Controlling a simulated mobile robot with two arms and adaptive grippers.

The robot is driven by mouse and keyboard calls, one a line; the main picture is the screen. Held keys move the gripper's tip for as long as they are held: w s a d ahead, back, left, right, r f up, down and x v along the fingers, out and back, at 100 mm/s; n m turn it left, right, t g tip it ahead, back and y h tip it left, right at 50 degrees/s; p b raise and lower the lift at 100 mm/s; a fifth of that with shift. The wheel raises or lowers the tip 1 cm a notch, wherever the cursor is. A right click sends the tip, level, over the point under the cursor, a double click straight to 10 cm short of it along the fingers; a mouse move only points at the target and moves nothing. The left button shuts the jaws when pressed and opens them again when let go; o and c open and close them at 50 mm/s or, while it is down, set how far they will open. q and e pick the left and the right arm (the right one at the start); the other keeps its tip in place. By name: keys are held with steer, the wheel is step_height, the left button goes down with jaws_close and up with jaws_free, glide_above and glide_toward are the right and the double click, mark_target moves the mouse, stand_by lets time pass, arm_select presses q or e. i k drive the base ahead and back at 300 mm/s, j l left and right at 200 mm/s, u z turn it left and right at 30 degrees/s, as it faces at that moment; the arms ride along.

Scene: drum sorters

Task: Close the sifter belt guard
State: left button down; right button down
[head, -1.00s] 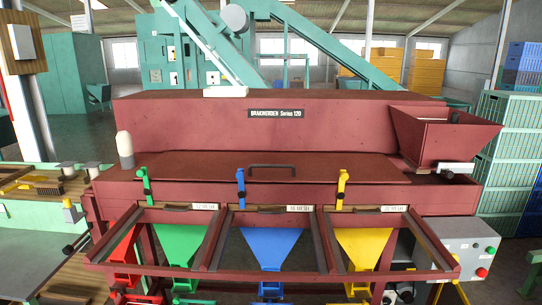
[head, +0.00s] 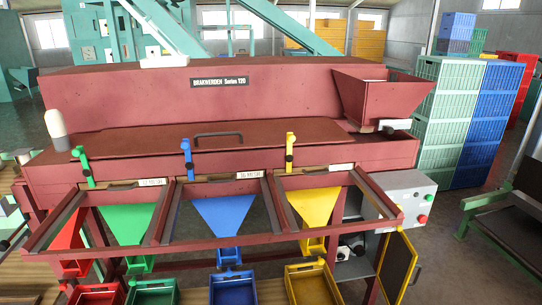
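The red sifter (head: 235,105), marked BRAKWERDEN Series 120, fills the middle of the head view. At its lower right, a yellow-framed dark panel (head: 397,268) with a small handle on its right edge stands swung out from the machine; it looks like the belt guard, standing open. Dark and pale drive parts (head: 350,247) show to its left, under the machine's right end. The panel's bottom is cut off by the picture edge. Neither of my grippers is in view.
A grey control box (head: 405,197) with red and green buttons sits above the panel. Red, green, blue (head: 233,289) and yellow bins stand below the chutes. Stacked green and blue crates (head: 480,125) and a green-framed conveyor (head: 505,225) stand at right. Grey floor between is clear.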

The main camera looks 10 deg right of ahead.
mark_target(405, 242)
steer(key=l+u, duration=0.1)
steer(key=l, duration=1.6)
steer(key=l+u, duration=0.15)
steer(key=l, duration=1.5)
steer(key=k+l+u, duration=0.15)
steer(key=l, duration=0.7)
